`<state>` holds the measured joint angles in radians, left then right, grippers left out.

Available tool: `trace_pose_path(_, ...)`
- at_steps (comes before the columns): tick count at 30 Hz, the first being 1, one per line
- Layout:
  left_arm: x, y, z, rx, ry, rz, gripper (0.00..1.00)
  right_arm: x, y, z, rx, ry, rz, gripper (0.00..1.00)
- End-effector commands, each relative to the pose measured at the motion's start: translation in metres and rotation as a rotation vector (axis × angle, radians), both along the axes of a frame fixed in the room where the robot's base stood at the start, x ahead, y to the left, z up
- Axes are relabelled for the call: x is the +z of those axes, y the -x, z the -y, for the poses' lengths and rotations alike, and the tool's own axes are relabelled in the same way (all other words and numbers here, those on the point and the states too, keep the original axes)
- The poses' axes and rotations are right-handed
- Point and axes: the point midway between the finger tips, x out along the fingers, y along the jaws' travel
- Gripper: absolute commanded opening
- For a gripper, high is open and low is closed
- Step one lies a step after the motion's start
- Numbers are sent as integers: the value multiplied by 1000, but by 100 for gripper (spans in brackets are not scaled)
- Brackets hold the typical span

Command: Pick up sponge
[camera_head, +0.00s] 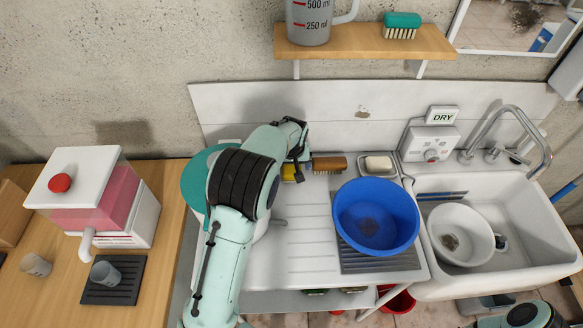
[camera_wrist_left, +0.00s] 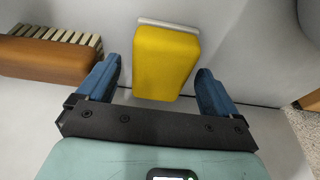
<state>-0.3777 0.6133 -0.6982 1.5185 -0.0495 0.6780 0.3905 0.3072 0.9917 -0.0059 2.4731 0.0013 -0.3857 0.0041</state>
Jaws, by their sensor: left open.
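The yellow sponge (camera_wrist_left: 166,58) stands on the pale counter against the back board in the left wrist view. A light strip shows along its far edge. In the head view only a small part of the sponge (camera_head: 288,174) shows, as my left arm covers the rest. My left gripper (camera_head: 298,166) is open at the back of the counter. In the left wrist view, the blue fingers of the left gripper (camera_wrist_left: 159,75) lie on either side of the sponge's near end, with gaps visible on both sides.
A brown brush (camera_head: 329,163) lies close to the sponge; it also shows in the left wrist view (camera_wrist_left: 45,60). A soap dish (camera_head: 379,164) sits right of it. A blue basin (camera_head: 376,215) stands in front. A shelf (camera_head: 350,42) hangs above.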

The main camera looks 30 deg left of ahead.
Motion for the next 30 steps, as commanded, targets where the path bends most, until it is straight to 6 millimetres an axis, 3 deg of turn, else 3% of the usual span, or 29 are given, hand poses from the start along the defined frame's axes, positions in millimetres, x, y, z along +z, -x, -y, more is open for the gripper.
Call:
trace_pose_path(8,0,0,0,0,0,0,90,0,0,0,0,0,0,43)
trace_pose_path(12,0,0,0,0,0,0,45,0,0,0,0,0,0,43)
trace_pose_path(13,0,0,0,0,0,0,38,0,0,0,0,0,0,43)
trace_pose_path(23,1,0,0,0,-1,1,33,0,0,0,0,0,0,43)
trace_pose_path(30,32,-1,0,-1,1,6,33,4,-4,0,0,0,4,43)
